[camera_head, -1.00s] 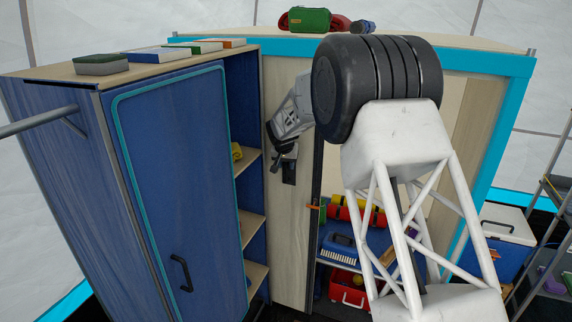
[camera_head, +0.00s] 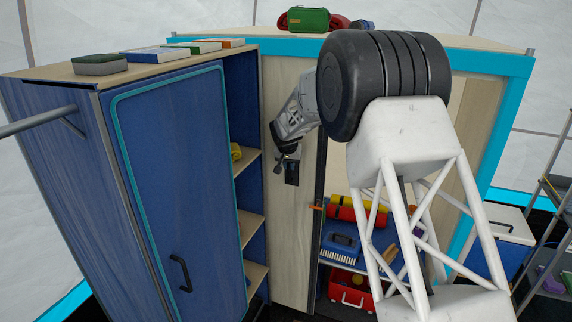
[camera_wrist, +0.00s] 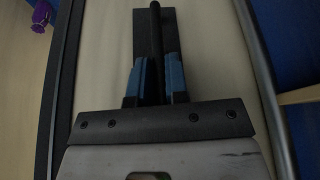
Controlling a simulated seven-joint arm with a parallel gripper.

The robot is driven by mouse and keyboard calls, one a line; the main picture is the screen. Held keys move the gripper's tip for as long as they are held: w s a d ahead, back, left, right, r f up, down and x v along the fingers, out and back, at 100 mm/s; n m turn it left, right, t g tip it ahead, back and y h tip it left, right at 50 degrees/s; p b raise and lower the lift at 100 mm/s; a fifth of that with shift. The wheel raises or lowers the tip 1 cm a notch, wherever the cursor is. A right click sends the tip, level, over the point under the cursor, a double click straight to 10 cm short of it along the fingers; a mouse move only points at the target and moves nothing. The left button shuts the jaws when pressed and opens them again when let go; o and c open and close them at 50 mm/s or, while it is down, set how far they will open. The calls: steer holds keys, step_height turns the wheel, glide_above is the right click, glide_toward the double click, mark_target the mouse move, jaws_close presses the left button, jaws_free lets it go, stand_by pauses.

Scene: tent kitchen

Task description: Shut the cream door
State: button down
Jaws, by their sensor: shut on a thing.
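The cream door (camera_head: 292,225) stands partly open on the left side of the cyan-framed cabinet (camera_head: 497,135). Its free edge is on the right, and part of the shelving shows beyond it. The door has a dark handle (camera_head: 291,174), whose black bar (camera_wrist: 155,22) shows in the wrist view. My gripper (camera_head: 284,158) is at the handle. In the wrist view, its blue-padded fingers (camera_wrist: 154,75) are shut around the bar, one on each side. My arm hides much of the cabinet's middle and right.
A blue cabinet (camera_head: 180,160) stands close on the left, its open shelves (camera_head: 250,225) beside the cream door. Inside the cyan-framed cabinet are red and yellow rolls (camera_head: 350,212), a blue brush (camera_head: 342,246) and a red box (camera_head: 350,290). A cooler (camera_head: 500,240) stands at right.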

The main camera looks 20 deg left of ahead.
steer(key=d, duration=5.1)
steer(key=shift+d, duration=0.35)
steer(key=shift+d+f, duration=0.1)
steer(key=c, duration=1.4)
jaws_free()
steer(key=shift+o, duration=1.2)
steer(key=shift+s+r, duration=0.1)
steer(key=shift+r, duration=0.1)
steer(key=v, duration=0.7)
steer(key=shift+r, duration=0.2)
steer(key=shift+s, duration=0.1)
